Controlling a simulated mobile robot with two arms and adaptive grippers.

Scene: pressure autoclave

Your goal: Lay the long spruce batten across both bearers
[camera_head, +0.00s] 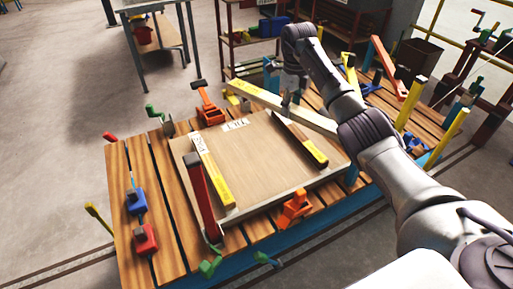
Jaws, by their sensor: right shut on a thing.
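The long pale batten (262,99) with a yellow left end runs slantwise along the far edge of a wide wooden board (250,165). My right gripper (288,106) is shut on it near its middle; the fingertips are small and partly hidden. Whether the batten is clear of the board or touching it is hard to tell. Two shorter yellow-marked pieces, seemingly the bearers, lie apart on the board: the left bearer (212,172) and the right bearer (301,142). The batten lies beyond the left bearer and close to the right bearer's far end. My left gripper is not in view.
The board rests on a slatted wooden table (150,195). Around it are an orange clamp (296,209), another orange clamp (209,110), a red bar (201,195), and blue (136,201) and red blocks (145,238). Yellow posts (447,138) stand at right.

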